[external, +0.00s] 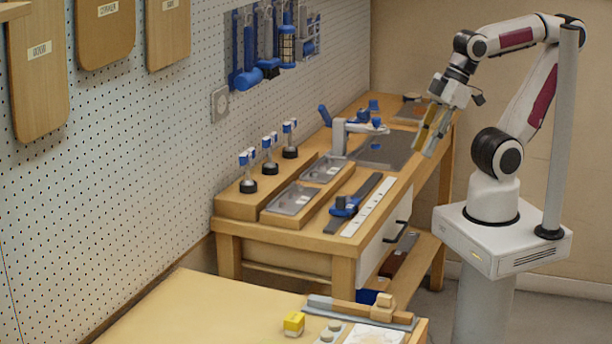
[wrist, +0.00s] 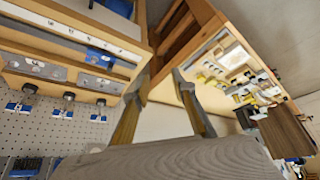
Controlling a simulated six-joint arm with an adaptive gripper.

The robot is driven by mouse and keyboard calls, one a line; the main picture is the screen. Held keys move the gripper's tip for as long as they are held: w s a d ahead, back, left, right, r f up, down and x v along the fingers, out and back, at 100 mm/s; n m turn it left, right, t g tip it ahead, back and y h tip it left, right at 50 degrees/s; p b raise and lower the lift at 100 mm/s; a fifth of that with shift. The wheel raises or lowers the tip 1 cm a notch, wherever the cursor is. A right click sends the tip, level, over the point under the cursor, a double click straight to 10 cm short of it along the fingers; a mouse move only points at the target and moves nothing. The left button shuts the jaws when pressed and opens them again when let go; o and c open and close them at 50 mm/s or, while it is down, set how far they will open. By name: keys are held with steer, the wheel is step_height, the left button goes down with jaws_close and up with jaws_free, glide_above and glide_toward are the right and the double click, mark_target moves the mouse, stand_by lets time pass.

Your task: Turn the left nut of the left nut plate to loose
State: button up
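Two grey metal plates lie in a wooden block on the far bench, the nearer one (external: 291,199) and the farther one (external: 323,169). They also show at upper left in the wrist view, as a left plate (wrist: 36,67) and a right plate (wrist: 97,82). They look like the nut plates, but the nuts and their settings are too small to tell. My gripper (external: 433,138) is in the air at the right of the bench, well apart from the plates. In the wrist view my gripper (wrist: 161,80) has its two fingers spread with nothing between them.
Three blue-and-white upright fixtures (external: 268,155) stand behind the plates by the pegboard (external: 150,140). A grey clamp-like stand (external: 340,138) is beyond them. A blue slider (external: 344,205) sits on a dark rail in front. A near table (external: 190,315) holds a yellow block (external: 293,323).

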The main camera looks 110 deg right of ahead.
steer(key=shift+s+f, duration=0.1)
steer(key=shift+s, duration=0.25)
steer(key=shift+d, duration=0.1)
stand_by(0.4)
steer(key=m+g+h, duration=0.1)
steer(key=m, duration=0.2)
glide_toward(286, 206)
steer(key=w+r, duration=0.1)
steer(key=r, duration=0.1)
steer(key=shift+f, duration=0.25)
stand_by(0.6)
steer(key=shift+x, duration=3.9)
